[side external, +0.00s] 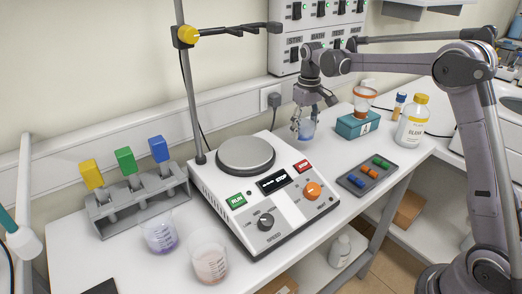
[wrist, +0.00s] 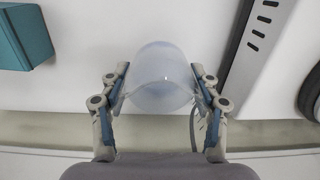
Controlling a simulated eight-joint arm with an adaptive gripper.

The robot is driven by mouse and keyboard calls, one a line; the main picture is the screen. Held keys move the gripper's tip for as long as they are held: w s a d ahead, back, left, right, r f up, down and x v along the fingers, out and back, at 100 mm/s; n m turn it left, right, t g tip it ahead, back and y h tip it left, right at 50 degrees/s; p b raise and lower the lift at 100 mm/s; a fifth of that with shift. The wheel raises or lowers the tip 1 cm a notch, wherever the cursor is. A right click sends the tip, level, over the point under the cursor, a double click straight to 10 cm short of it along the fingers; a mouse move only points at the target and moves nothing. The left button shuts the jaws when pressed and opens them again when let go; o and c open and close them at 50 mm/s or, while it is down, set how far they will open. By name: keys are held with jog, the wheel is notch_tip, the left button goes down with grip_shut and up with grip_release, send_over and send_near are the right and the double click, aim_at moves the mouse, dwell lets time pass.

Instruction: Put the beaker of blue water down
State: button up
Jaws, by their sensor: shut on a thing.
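The beaker of blue water (side external: 307,130) is a small clear cup with a blue tint, behind and to the right of the hot plate in the side view. My gripper (side external: 305,118) is shut on it from above, one finger on each side. In the wrist view the beaker (wrist: 160,78) sits between the two fingers of my gripper (wrist: 160,98), with its rim towards the camera. It looks very near the white bench top (side external: 280,250). I cannot tell whether its base touches the bench.
The hot plate stirrer (side external: 245,158) stands left of the beaker. A teal block (side external: 356,126) carrying an orange-banded cup stands to the right, with a bottle (side external: 412,122) beyond. A dark tray (side external: 367,176) lies in front. Two other beakers (side external: 160,235) (side external: 209,262) stand at front left.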

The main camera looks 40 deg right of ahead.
jog(key=shift+f, duration=2.05)
jog(key=shift+f, duration=0.1)
jog(key=o, duration=1.8)
jog(key=shift+c, duration=0.2)
notch_tip(320, 180, up, 12)
jog(key=t, duration=0.2)
send_near(303, 138)
notch_tip(303, 138, up, 3)
jog(key=s+a, duration=0.1)
jog(key=s, duration=0.1)
jog(key=s+a+f+t, duration=0.2)
jog(key=s+a+f, duration=0.1)
jog(key=s, duration=0.6)
jog(key=s+a+f+t, duration=0.3)
jog(key=s+f, duration=0.2)
jog(key=s, duration=0.5)
jog(key=shift+a, duration=0.35)
